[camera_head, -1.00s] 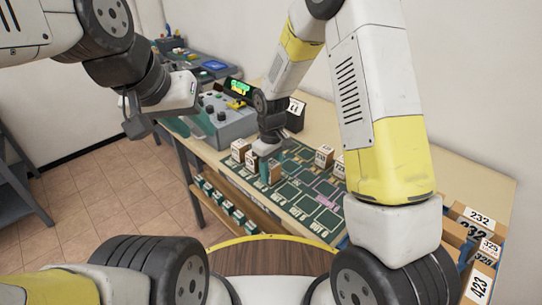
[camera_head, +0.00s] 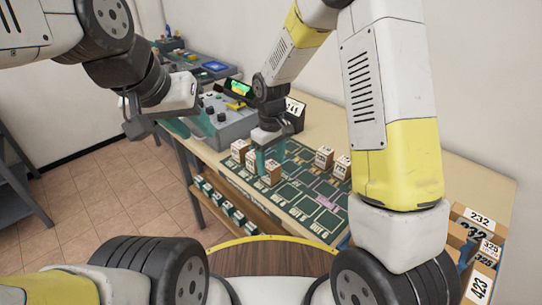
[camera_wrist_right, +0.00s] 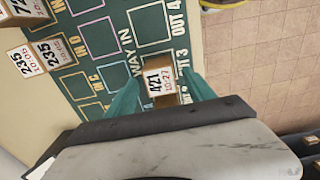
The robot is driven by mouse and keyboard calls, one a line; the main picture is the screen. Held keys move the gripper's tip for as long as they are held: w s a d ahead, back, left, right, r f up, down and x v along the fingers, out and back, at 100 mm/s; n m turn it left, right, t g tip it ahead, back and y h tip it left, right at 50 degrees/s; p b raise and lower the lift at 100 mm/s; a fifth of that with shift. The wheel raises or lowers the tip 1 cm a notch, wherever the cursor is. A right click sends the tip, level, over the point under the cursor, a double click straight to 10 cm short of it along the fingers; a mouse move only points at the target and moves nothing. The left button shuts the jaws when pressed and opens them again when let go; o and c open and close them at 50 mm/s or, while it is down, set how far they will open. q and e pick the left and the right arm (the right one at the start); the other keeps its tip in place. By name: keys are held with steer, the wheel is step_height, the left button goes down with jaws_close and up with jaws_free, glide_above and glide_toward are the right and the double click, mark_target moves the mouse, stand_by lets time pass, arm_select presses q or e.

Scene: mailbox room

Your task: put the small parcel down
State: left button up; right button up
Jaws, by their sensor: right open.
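The small parcel (camera_wrist_right: 161,80), labelled 421, stands on the green sorting mat (camera_wrist_right: 92,45) beside the "OUT 3" lettering in the right wrist view. In the head view the parcel (camera_head: 272,174) is on the mat near its front edge. My right gripper (camera_head: 265,160) is just above and around it. In the wrist view the teal fingers of my right gripper (camera_wrist_right: 163,92) are spread on either side of the parcel. Whether a finger still touches it is unclear. My left gripper (camera_head: 140,122) hangs away from the table at the left; its jaws are unclear.
Other small parcels stand on the mat: two to the right (camera_head: 324,157) and more behind (camera_head: 240,151). A grey control console (camera_head: 225,122) stands beyond. Boxes (camera_head: 478,235) fill the right side.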

mark_target(271, 164)
step_height(271, 164, up, 7)
steer(key=shift+r, duration=0.2)
steer(key=s+d+r+m+t+y, duration=0.1)
steer(key=s+d+r+m+t, duration=0.2)
steer(key=s+d+r, duration=0.4)
steer(key=s+d+r+m+t+y, duration=0.1)
steer(key=s+d+r+m+t, duration=0.2)
steer(key=s+r, duration=0.7)
steer(key=s+d+m, duration=0.2)
steer(key=d, duration=0.2)
steer(key=shift+s+d, duration=0.1)
